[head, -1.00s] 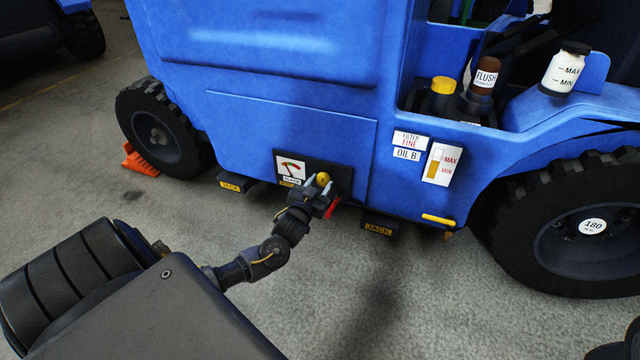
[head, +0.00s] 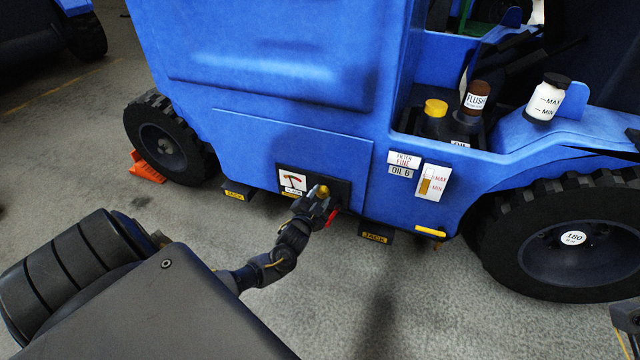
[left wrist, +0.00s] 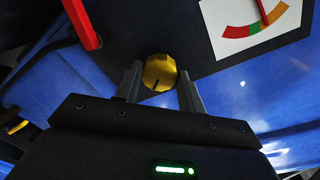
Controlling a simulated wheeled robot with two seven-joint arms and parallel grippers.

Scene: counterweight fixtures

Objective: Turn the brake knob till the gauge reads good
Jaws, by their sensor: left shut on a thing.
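The yellow brake knob (head: 322,191) sits on a dark panel low on the blue vehicle's side. My left gripper (left wrist: 160,82) is shut on it, with one finger on each side of the knob (left wrist: 159,72), which bears a dark mark. The gauge (head: 293,181) is a white plate left of the knob in the head view. In the left wrist view the gauge (left wrist: 240,14) shows a red, green and orange arc. Its red needle reaches the arc near the border of green and orange. A part of my right arm or gripper (head: 627,318) is cut off at the right edge.
A red lever (left wrist: 82,24) is beside the knob. Jack pads (head: 376,236) stick out below the panel, and an orange chock (head: 146,168) is by the left wheel. Bottles (head: 547,97) stand on the vehicle's ledge. The floor in front is free.

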